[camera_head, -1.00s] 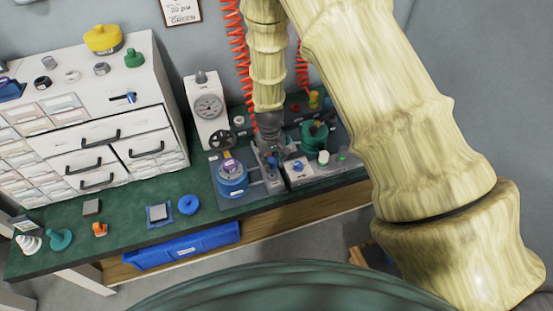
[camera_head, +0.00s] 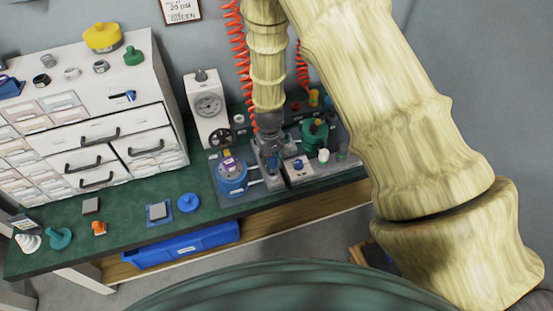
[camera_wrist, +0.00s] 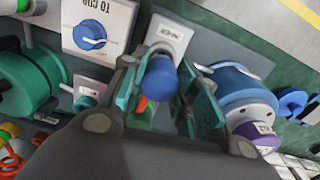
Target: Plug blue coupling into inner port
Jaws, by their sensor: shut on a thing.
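The blue coupling (camera_wrist: 160,80) is a short blue cylinder between the fingers of my gripper (camera_wrist: 165,95) in the wrist view. My gripper is shut on it. The coupling stands in front of the grey block with the white INNER label (camera_wrist: 170,35). The inner port itself is hidden behind the coupling and fingers, so I cannot tell whether the coupling is seated in it. In the head view my gripper (camera_head: 271,150) points down at the fixture, between the blue round cup (camera_head: 232,181) and the grey control box (camera_head: 310,172).
The blue cup with its purple fitting (camera_wrist: 255,132) is close to the right finger in the wrist view. The TO CUP knob (camera_wrist: 90,36) and green spool (camera_wrist: 28,82) are on the left. The white gauge stand (camera_head: 208,105) stands behind the fixture.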

